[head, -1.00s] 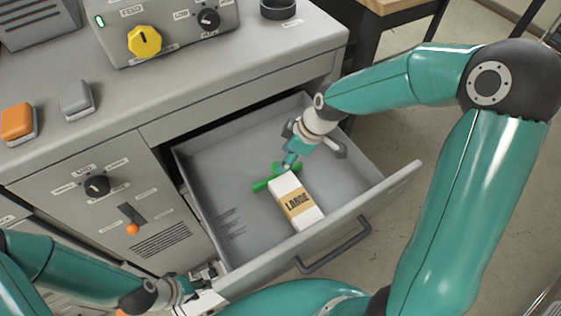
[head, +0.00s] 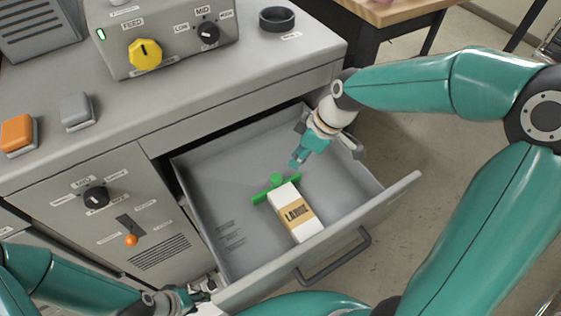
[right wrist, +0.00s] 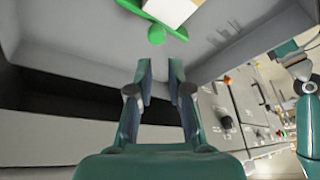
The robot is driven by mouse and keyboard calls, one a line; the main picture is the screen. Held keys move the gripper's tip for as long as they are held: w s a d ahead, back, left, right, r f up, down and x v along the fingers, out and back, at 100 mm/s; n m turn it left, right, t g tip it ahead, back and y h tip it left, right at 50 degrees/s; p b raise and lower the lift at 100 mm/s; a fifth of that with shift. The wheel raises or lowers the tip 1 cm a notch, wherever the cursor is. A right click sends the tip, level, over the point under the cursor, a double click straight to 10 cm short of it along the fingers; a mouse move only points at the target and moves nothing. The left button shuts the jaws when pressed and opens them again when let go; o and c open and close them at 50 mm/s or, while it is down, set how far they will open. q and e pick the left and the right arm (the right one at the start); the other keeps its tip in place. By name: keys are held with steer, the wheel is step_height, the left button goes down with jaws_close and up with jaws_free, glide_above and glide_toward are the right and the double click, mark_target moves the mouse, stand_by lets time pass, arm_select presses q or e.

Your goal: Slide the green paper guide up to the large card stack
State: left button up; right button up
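The green paper guide (head: 262,195), a bar with a round knob (head: 277,180), lies in the open drawer. It sits across the back end of the white card stack (head: 311,230) labelled LARGE and appears to touch it. In the right wrist view the guide's knob (right wrist: 156,34) and the stack (right wrist: 172,9) show at the top. My right gripper (head: 296,160) is above and behind the guide, apart from it. Its fingers (right wrist: 160,72) stand apart with nothing between them. My left gripper (head: 200,292) is by the drawer's front left corner; its fingers are too small to read.
The grey drawer (head: 345,185) is pulled out, with free floor around the stack and slots at its left. Its front carries a dark handle (head: 335,257). The machine above has a yellow knob (head: 145,53), an orange button (head: 18,132) and a grey button (head: 76,110).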

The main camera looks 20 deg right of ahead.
steer(key=shift+w+d+r+m+h+b, duration=0.15)
steer(key=shift+w+d+r+m+b, duration=0.15)
steer(key=shift+m, duration=0.3)
steer(key=shift+w+d+r+m+h+b, duration=0.15)
steer(key=shift+d+m, duration=0.2)
steer(key=shift+m, duration=0.25)
jaws_close()
steer(key=t+b, duration=0.1)
steer(key=b, duration=0.9)
glide_above(276, 184)
steer(key=w+a, duration=0.1)
steer(key=w, duration=0.3)
step_height(276, 184, down, 2)
steer(key=shift+h, duration=0.3)
steer(key=x, duration=0.9)
steer(key=shift+f, duration=0.2)
steer(key=s+d, duration=0.1)
steer(key=s, duration=0.1)
steer(key=shift+s+d, duration=0.3)
steer(key=shift+d, duration=0.1)
steer(key=shift+s+d+f, duration=0.1)
steer(key=shift+s+d, duration=0.1)
steer(key=shift+s, duration=0.05)
